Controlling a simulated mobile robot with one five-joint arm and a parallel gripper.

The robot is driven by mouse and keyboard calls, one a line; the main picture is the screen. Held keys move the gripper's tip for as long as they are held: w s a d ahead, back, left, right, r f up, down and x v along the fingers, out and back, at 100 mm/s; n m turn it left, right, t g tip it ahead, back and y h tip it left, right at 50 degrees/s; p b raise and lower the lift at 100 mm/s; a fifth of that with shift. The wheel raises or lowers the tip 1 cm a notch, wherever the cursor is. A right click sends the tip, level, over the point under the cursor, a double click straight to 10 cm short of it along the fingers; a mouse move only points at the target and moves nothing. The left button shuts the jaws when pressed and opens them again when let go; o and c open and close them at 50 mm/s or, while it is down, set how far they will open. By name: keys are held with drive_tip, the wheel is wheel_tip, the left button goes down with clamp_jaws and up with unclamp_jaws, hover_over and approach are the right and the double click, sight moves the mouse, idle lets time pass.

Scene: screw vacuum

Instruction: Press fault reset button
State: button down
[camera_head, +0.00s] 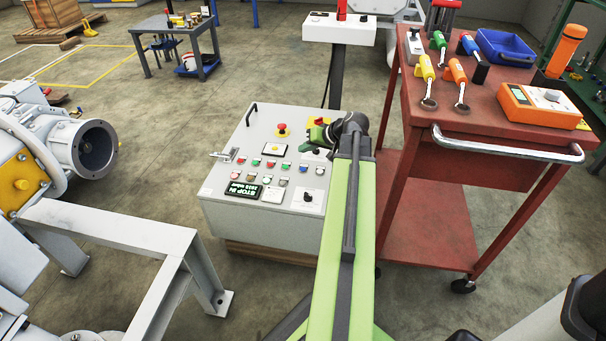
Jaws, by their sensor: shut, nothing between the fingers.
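The grey control box (222,180) stands in the middle on a wooden base. The button labels are too small to read, so I cannot tell which is the fault reset button. My gripper (318,134) is shut and empty over the box's upper right part. It hides some of the panel there; contact cannot be told.
A red tool cart (440,120) stands close on the right, with a metal handle, tools, a blue bin and an orange meter (540,106). A grey metal frame (110,228) and pump machinery (60,150) stand on the left. Open floor lies behind the box.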

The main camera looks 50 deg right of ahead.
sight(305, 170)
wheel_tip(305, 170, down, 6)
drive_tip(key=b, duration=0.5)
drive_tip(key=shift+f, duration=0.1)
idle(1.5)
drive_tip(key=shift+f+b, duration=0.4)
drive_tip(key=shift+f+b, duration=0.45)
drive_tip(key=shift+b, duration=0.05)
idle(0.5)
drive_tip(key=shift+r, duration=0.15)
drive_tip(key=shift+r+p, duration=0.7)
drive_tip(key=shift+p, duration=0.2)
wheel_tip(305, 170, up, 5)
drive_tip(key=p, duration=0.5)
drive_tip(key=shift+w+r, duration=0.1)
idle(0.4)
